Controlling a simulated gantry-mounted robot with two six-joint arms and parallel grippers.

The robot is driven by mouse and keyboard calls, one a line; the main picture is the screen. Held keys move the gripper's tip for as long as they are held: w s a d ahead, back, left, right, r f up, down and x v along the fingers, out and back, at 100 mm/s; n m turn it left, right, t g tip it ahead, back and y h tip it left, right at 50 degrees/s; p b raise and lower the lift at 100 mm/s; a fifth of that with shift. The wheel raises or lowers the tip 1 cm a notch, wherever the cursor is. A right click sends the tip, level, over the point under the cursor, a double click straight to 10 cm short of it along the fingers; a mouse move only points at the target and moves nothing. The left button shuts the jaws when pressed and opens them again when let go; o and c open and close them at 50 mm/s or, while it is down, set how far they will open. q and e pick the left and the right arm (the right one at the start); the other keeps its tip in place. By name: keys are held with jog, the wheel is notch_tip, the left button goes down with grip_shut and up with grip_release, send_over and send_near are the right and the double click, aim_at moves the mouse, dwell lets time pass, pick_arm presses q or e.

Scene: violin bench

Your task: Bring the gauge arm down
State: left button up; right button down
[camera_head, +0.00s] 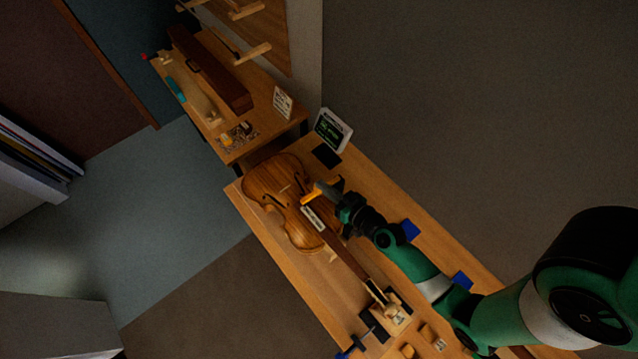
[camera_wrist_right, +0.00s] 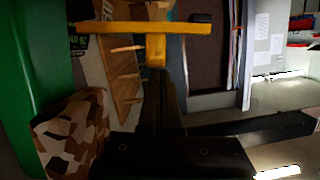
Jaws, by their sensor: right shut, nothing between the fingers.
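The violin (camera_head: 272,185) lies face up on the wooden bench, its neck toward the lower right. An orange bar (camera_head: 312,195), which appears to be the gauge arm, shows over the violin's body. In the right wrist view it is a yellow crossbar (camera_wrist_right: 185,28) with a short stem, just beyond my fingers. My right gripper (camera_head: 340,203) is over the violin beside the bar, shut and empty. The dark fingers (camera_wrist_right: 158,100) show below the stem. Whether they touch it I cannot tell. My gripper and forearm hide part of the gauge. My left gripper is not in view.
A small display (camera_head: 332,130) stands at the bench's far end. A neck support (camera_head: 393,312) and small wooden blocks are at the near end. Blue pieces (camera_head: 410,230) line the right edge. A second table (camera_head: 232,152) holds a long brown case (camera_head: 210,70).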

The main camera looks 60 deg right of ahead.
jog(key=shift+d, duration=0.1)
jog(key=s+a+r, duration=0.4)
jog(key=s+r, duration=0.2)
jog(key=s, duration=0.3)
jog(key=shift+r+p, duration=0.25)
jog(key=shift+p, duration=0.15)
